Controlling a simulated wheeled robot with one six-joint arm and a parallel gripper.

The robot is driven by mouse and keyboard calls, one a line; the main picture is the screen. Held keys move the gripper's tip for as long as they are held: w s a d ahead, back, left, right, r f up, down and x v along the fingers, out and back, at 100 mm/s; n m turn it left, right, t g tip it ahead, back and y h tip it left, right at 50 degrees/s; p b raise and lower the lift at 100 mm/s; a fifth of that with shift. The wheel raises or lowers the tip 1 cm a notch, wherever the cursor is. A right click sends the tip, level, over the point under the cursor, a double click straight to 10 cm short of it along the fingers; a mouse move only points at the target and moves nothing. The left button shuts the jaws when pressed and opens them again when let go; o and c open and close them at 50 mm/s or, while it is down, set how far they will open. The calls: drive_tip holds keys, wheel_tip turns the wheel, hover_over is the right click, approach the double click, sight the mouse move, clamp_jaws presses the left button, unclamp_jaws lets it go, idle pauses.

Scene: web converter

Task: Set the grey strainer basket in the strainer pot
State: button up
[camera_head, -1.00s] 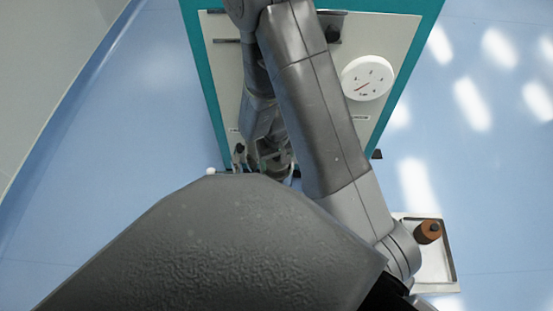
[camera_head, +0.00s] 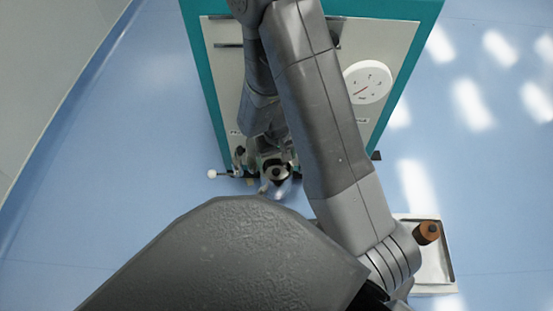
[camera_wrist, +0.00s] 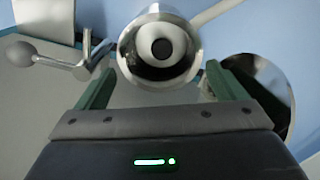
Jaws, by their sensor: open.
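A shiny round metal pot (camera_wrist: 160,72), which looks like the strainer pot, shows at the top middle of the wrist view. A pale ring with a dark round centre shows inside it; I cannot tell whether this is the pot's own inside or the grey basket. In the head view, the pot (camera_head: 277,173) shows low on the machine's front, just below the end of my arm. My gripper (camera_wrist: 163,88) is open, its green fingers apart on either side below the pot, with nothing seen held between them. I cannot make out the grey basket for certain elsewhere.
A ball-ended lever (camera_wrist: 22,54) sticks out left of the pot. A shiny round metal plate (camera_wrist: 262,92) stands at its right. In the head view, a pale tray (camera_head: 447,268) with a brown cylinder (camera_head: 427,232) is at lower right. Blue floor lies clear at left.

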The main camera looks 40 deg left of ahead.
wheel_tip(320, 180, up, 10)
drive_tip(key=p, duration=0.3)
